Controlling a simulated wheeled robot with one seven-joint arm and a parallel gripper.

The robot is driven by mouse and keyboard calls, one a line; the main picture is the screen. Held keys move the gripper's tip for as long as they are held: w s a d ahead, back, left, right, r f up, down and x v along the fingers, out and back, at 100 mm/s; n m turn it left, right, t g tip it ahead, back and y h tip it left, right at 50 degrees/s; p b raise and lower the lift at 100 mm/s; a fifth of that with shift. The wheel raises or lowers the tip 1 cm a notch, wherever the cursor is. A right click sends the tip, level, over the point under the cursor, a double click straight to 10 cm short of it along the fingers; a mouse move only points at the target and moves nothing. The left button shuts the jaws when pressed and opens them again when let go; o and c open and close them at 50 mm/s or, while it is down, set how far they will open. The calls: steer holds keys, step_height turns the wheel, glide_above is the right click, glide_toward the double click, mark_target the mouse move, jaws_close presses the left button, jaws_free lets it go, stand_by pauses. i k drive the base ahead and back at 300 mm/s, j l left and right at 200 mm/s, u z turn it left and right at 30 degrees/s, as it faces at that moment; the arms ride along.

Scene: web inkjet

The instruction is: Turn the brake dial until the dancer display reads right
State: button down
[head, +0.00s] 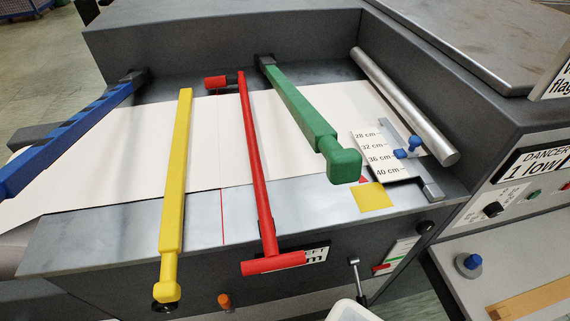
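The dancer display (537,163) is on the machine's right-hand front panel, cut by the right picture edge. It is a black panel with a white field; I read "DANCER" and below it "1 low". Just below it is a black dial (493,209) with a pale pointer mark on a white plate. Its lettering is too small to read, so I cannot confirm that it is the brake dial. My gripper is not in view.
Blue (60,145), yellow (176,190), red (257,175) and green (310,120) bars stand over the white web (130,140). A centimetre scale (378,152) has a blue knob beside it. A blue-topped knob (468,262) and wooden strip (530,300) are on the lower right shelf.

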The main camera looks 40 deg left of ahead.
mark_target(495, 208)
steer(key=u, duration=0.6)
steer(key=k+l+u, duration=0.15)
steer(key=l+u, duration=0.2)
steer(key=k+l+u, duration=0.15)
steer(key=l+u, duration=0.2)
steer(key=k+l+u, duration=0.3)
steer(key=i+l, duration=0.05)
